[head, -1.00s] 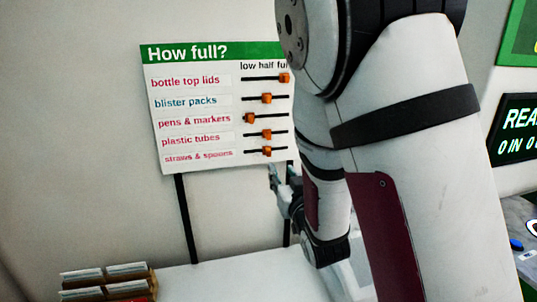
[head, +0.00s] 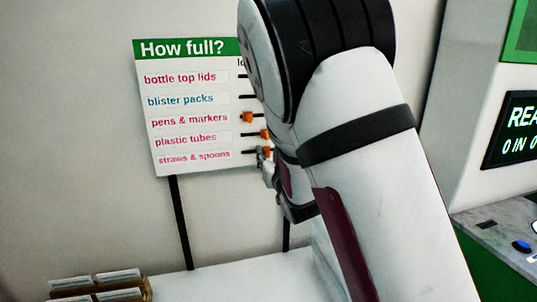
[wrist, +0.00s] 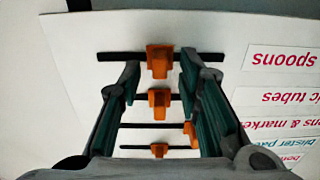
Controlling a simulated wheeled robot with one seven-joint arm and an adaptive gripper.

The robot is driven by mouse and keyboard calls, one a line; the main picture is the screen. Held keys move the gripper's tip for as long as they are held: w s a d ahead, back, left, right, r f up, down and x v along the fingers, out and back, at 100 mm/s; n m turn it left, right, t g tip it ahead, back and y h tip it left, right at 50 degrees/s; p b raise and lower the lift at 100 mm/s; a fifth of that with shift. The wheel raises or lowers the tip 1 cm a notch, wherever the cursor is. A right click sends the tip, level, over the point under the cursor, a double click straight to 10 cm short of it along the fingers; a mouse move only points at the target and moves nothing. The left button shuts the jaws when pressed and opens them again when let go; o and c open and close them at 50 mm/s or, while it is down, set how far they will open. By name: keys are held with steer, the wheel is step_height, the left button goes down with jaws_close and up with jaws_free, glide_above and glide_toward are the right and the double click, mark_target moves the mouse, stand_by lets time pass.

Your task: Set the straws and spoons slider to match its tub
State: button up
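The "How full?" board (head: 190,60) stands at the back, with slider tracks beside its labels. The straws and spoons knob (wrist: 159,60) is orange and sits near the middle of the lowest track; in the upside-down wrist view this row is at the top. It also shows in the head view (head: 265,151), partly hidden by my gripper (head: 266,165). In the wrist view my gripper (wrist: 158,74) is open, its fingertips on either side of the knob with a gap on both sides. Whether the fingertips touch the board is unclear.
The plastic tubes knob (wrist: 159,98) is mid-track, between my fingers lower in the wrist view. The pens and markers knob (head: 247,117) is at low. My arm hides the board's upper right. A box of cards (head: 100,286) stands at lower left; the white tabletop (head: 220,283) beside it is clear.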

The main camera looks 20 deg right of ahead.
mark_target(247, 150)
steer(key=shift+w, duration=0.5)
jaws_close()
steer(key=shift+a, duration=2.7)
jaws_free()
steer(key=shift+a, duration=0.15)
steer(key=shift+s, duration=0.1)
